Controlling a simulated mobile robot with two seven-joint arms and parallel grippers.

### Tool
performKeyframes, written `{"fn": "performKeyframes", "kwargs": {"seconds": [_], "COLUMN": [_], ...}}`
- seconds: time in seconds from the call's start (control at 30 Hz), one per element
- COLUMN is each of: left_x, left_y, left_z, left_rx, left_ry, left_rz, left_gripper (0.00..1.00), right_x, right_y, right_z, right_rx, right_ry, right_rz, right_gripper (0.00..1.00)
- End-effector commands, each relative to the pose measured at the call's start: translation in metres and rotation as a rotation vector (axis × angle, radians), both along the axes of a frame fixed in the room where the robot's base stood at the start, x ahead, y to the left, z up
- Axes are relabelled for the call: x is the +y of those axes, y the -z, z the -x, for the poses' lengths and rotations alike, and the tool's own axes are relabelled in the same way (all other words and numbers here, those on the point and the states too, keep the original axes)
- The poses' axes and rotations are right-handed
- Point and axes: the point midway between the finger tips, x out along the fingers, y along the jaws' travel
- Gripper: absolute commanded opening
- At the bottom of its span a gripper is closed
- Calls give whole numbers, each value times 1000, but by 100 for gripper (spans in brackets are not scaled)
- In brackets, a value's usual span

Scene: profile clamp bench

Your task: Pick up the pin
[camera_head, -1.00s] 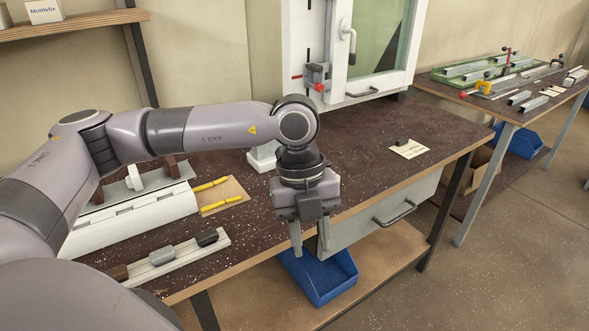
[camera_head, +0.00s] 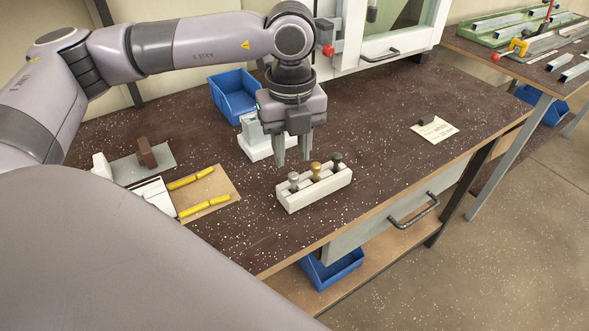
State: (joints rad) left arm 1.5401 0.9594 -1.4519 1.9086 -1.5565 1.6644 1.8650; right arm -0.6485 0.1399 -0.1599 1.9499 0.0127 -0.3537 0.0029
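Three pins stand in a row in a white block on the dark bench: a silver-grey pin (camera_head: 293,180) on the left, a brass pin (camera_head: 316,171) in the middle and a dark pin (camera_head: 337,162) on the right. The white block (camera_head: 318,190) lies near the front edge of the bench. My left gripper (camera_head: 292,160) points down with its two fingers apart and nothing between them. Its tips appear just above and behind the silver-grey and brass pins, without visible contact; the exact height is hard to judge. My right gripper is out of view.
A blue bin (camera_head: 234,94) and a white stand (camera_head: 256,145) are behind the gripper. Yellow rods (camera_head: 204,207) lie on a brown board at left. A card (camera_head: 433,130) with a small dark piece lies at right. Bare bench lies between block and card.

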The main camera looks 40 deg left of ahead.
Motion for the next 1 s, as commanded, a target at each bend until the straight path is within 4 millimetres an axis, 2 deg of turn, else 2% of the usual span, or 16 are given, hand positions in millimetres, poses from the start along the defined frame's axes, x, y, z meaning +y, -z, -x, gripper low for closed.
{"fn": "performKeyframes", "kwargs": {"seconds": [0.27, 0.53, 0.67, 0.87, 0.9, 0.97, 1.0], "left_x": [-1, -2, -3, -3, -3, -3, -3], "left_y": [25, 63, 71, 71, 71, 71, 71], "left_z": [0, -1, -1, -2, -2, -2, -2], "left_rx": [2, 2, 1, 1, 1, 1, 1], "left_ry": [0, -1, 0, 0, 0, 0, 0], "left_rz": [-2, -2, 0, -1, -1, -1, -1], "left_gripper": [34, 34, 34, 34, 21, 2, 0], "right_x": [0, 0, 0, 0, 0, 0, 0], "right_y": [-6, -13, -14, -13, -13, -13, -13], "right_z": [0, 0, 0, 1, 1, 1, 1], "right_rx": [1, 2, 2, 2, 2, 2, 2], "right_ry": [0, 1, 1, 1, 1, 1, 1], "right_rz": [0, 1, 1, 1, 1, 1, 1], "right_gripper": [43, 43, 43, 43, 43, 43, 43]}}
